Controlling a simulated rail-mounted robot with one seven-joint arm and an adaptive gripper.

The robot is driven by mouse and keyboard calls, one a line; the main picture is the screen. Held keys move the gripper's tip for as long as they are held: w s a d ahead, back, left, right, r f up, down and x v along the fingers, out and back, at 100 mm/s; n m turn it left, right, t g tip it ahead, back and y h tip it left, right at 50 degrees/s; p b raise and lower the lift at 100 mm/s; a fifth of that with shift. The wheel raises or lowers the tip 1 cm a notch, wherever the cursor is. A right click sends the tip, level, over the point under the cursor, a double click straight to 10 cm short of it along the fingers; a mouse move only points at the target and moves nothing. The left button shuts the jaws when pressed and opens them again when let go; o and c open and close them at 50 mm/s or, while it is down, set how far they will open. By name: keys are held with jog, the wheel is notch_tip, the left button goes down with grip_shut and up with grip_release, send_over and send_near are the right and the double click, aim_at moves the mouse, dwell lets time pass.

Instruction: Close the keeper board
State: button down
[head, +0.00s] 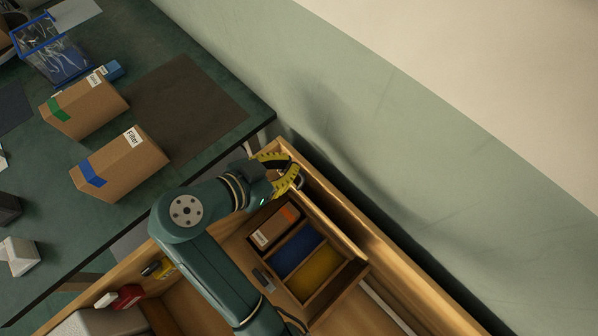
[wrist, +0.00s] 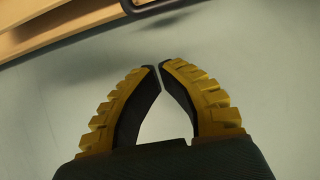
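My gripper (head: 290,165), with yellow ribbed fingers, is over the far corner of the wooden drawer or box (head: 395,265). In the wrist view its black-lined fingertips (wrist: 159,65) nearly meet, with nothing between them. A wooden board (head: 338,228) runs along the right side of the divided tray; I cannot tell for certain that it is the keeper board. A dark curved handle-like piece (wrist: 150,6) shows at the top of the wrist view, beside wooden edges (wrist: 60,22), apart from the fingertips. My arm hides part of the drawer.
The tray holds a brown box (head: 274,228) and has blue (head: 297,250) and yellow (head: 316,270) compartments. A red-handled object (head: 126,297) lies at lower left. The green table (head: 200,60) with cardboard boxes (head: 120,163) is at left. A pale green wall (head: 400,120) stands close at right.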

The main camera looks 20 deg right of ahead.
jog(key=b+x, duration=0.3)
jog(key=x, duration=0.6)
jog(key=shift+w+d+f, duration=0.15)
jog(key=shift+w+f, duration=0.05)
jog(key=shift+f+b, duration=0.3)
jog(key=shift+b, duration=0.3)
jog(key=a, duration=0.2)
jog(key=s+a+b, duration=0.1)
jog(key=shift+a+f, duration=0.15)
jog(key=shift+f, duration=0.2)
